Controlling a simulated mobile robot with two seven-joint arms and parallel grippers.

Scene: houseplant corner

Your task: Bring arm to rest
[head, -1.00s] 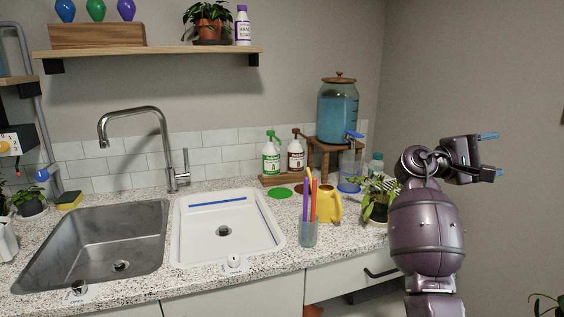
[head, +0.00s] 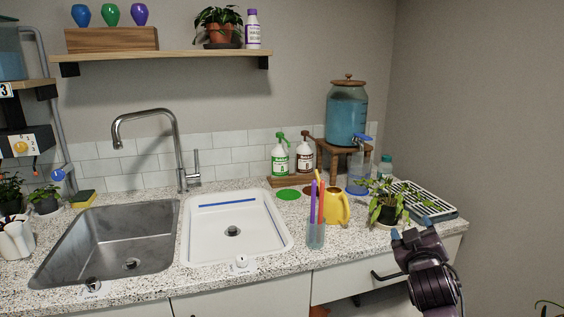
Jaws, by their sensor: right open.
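My right gripper (head: 412,229) is in the head view at the lower right, in front of the counter's front edge. It is open and empty, with its blue fingertips apart and pointing up in the picture. The dark purple wrist runs down to the bottom edge, and the rest of the arm is out of view. In the picture, the fingertips lie just below the potted plant (head: 384,211) and the black drying rack (head: 432,205); I cannot tell the exact gap. My left gripper is not in view.
A steel sink (head: 100,240) and a white sink (head: 260,225) lie left. The right wall side is clear.

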